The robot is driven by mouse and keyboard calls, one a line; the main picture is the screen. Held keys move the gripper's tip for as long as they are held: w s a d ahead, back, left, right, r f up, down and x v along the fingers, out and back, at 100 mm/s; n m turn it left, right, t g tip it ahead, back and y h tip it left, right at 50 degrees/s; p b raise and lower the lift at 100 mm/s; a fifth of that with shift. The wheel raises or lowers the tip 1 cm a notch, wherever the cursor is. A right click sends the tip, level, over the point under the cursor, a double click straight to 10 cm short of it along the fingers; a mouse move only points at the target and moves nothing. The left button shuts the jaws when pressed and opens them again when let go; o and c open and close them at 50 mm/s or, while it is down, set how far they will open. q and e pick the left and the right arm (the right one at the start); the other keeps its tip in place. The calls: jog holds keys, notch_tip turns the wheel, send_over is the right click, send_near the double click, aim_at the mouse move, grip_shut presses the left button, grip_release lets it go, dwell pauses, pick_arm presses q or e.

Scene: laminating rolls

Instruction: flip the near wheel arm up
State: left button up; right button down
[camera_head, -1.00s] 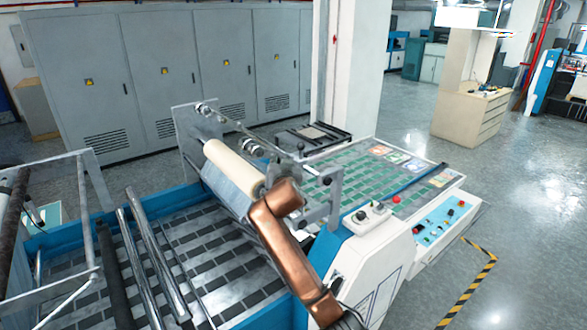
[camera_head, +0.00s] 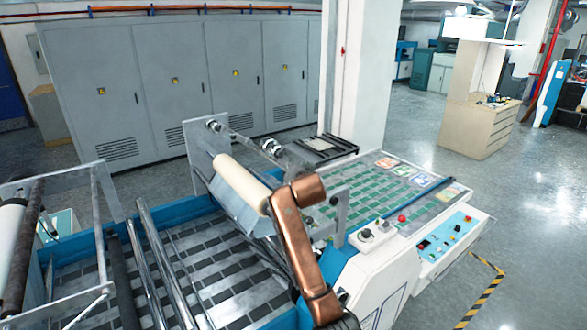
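The laminating machine carries a cream roll (camera_head: 240,183) above its slatted bed. A thin shaft with small dark wheels runs above the roll; one wheel (camera_head: 271,147) shows in the middle and one (camera_head: 214,126) at the far end by a grey side plate (camera_head: 200,146). The near end of the shaft and the near wheel arm are largely hidden behind my copper-coloured arm link, so I cannot tell how that wheel arm is tilted. That link rises from the bottom centre and bends at the near end of the roll. No fingers of either gripper can be made out.
A control box with a red button (camera_head: 402,219) and a sloped control panel (camera_head: 447,244) stand to the right. A green-patterned table (camera_head: 352,212) lies behind my arm. Metal bars (camera_head: 163,265) cross the bed at left. Grey cabinets line the back; open floor is at right.

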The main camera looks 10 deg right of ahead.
jog(key=shift+d, duration=0.2)
jog(key=c, duration=2.1)
grip_release()
jog(key=o, duration=0.4)
jog(key=shift+d, duration=0.15)
jog(key=shift+f, duration=0.1)
jog(key=v, duration=1.2)
jog(key=shift+w, duration=0.1)
